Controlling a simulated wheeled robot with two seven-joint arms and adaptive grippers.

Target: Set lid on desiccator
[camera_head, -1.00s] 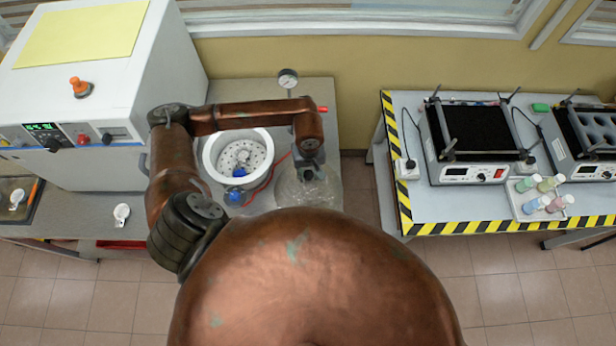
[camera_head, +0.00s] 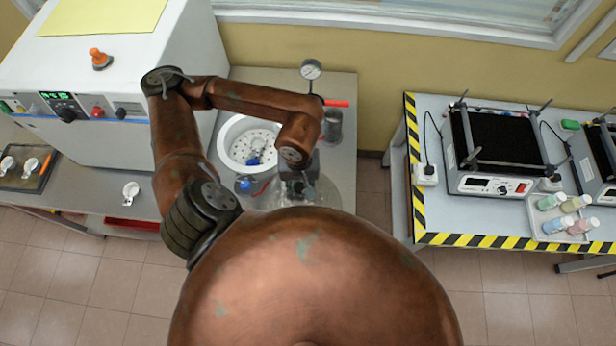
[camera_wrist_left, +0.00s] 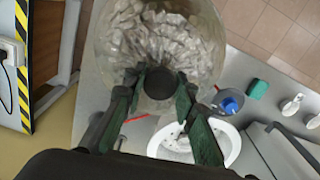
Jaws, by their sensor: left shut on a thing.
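The desiccator base is a white round bowl (camera_head: 228,139) with a perforated plate, on the grey bench left of my left gripper (camera_head: 297,184). In the left wrist view, the bowl (camera_wrist_left: 233,147) shows partly behind the fingers. The lid (camera_head: 326,192) is clear glass, beside the bowl and partly hidden by my body. In the left wrist view, the glass lid (camera_wrist_left: 160,40) looks crinkled and fills the top middle. My left gripper (camera_wrist_left: 160,88) is shut on its dark round knob. I cannot tell the lid's height above the bench. My right gripper is not in view.
A blue-capped item (camera_head: 244,184) and red tubing sit by the bowl. A gauge (camera_head: 311,69) and a dark cylinder (camera_head: 332,125) stand behind. A white oven (camera_head: 110,100) is left. A separate striped-edge table (camera_head: 440,215) is right, across a floor gap.

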